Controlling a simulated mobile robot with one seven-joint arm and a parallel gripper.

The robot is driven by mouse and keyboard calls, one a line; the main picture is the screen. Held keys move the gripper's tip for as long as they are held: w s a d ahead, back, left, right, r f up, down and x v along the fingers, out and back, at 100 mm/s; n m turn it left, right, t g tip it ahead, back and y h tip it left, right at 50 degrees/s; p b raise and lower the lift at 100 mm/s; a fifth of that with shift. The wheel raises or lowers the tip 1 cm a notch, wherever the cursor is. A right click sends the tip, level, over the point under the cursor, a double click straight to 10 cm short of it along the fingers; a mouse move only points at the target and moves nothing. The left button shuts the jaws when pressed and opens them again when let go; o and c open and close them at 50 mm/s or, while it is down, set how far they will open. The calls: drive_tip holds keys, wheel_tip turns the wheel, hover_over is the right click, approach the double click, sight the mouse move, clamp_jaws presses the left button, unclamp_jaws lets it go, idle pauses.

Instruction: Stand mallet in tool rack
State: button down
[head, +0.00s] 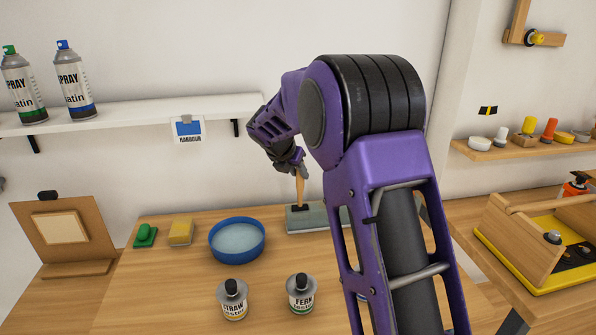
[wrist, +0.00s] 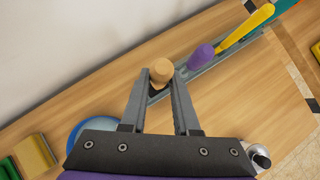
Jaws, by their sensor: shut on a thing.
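My gripper (wrist: 160,82) is shut on the mallet's wooden handle (wrist: 161,70), whose rounded end shows between the fingers in the wrist view. In the head view my gripper (head: 298,170) points down, and the mallet (head: 300,190) hangs roughly upright below it. A dark piece, seemingly the mallet's head, shows at the bottom of the handle against the grey-green tool rack (head: 310,222). I cannot tell whether it touches the rack. In the wrist view the rack (wrist: 212,64) holds a purple-handled tool (wrist: 201,56) and a yellow-handled tool (wrist: 248,25). My arm hides the rack's right part in the head view.
Two labelled tins (head: 233,300) (head: 301,295) stand in front. A wall shelf (head: 130,115) is behind. A wooden tool carrier (head: 515,240) is at right.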

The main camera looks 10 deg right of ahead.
sight(298, 186)
idle(0.6)
drive_tip(key=shift+f+b, duration=1.1)
drive_tip(key=shift+f, duration=1.15)
drive_tip(key=c, duration=0.6)
unclamp_jaws()
drive_tip(key=p+v, duration=0.1)
drive_tip(key=v, duration=1.6)
drive_tip(key=shift+s+a+r+p, duration=0.15)
drive_tip(key=shift+s+p, duration=0.05)
drive_tip(key=shift+p, duration=0.2)
